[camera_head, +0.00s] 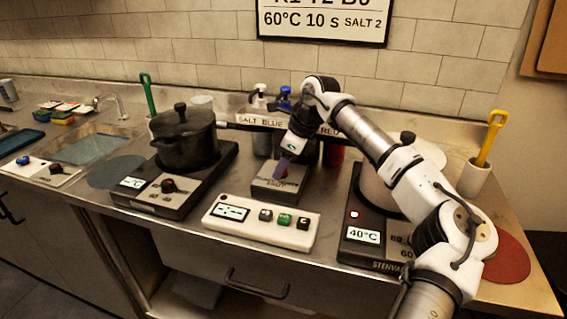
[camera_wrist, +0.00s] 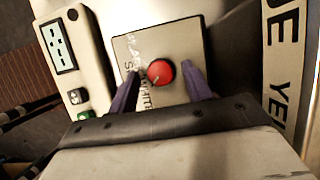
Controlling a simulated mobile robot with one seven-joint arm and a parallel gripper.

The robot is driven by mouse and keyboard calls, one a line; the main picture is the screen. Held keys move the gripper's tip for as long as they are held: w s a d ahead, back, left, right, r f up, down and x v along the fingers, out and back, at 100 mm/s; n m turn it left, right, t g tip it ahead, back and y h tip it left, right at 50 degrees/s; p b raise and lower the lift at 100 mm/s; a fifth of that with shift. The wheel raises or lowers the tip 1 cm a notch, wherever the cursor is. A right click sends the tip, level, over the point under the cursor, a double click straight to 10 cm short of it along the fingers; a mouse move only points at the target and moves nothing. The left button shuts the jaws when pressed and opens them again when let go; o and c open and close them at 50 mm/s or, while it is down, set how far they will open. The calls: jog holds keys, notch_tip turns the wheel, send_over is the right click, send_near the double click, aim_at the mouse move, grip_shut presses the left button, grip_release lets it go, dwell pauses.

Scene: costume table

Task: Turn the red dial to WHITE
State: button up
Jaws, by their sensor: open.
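The red dial (camera_wrist: 161,74) is a round knob with a pale pointer mark, on the top of a grey metal box (camera_wrist: 190,38). Lettering around the dial is only partly legible; some of it looks like "WHITE", near the left finger. My gripper (camera_wrist: 160,92) is open, with one purple finger on each side of the dial in the wrist view. I cannot tell whether the fingers touch it. In the head view my gripper (camera_head: 279,170) is over the box (camera_head: 268,190), and the dial is mostly hidden behind the fingers.
A white timer panel (camera_head: 262,236) with buttons lies in front of the box. A black pot (camera_head: 185,140) on a burner stands left. A heater showing 40°C (camera_head: 364,236) stands right, under my arm. A labelled rack (camera_head: 262,121) with bottles is behind. A wall sign (camera_head: 322,20) hangs above.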

jog(key=b+v, duration=0.1)
jog(key=v, duration=1.2)
jog(key=shift+d+r, duration=0.2)
jog(key=shift+r, duration=0.1)
jog(key=shift+s+f, duration=0.1)
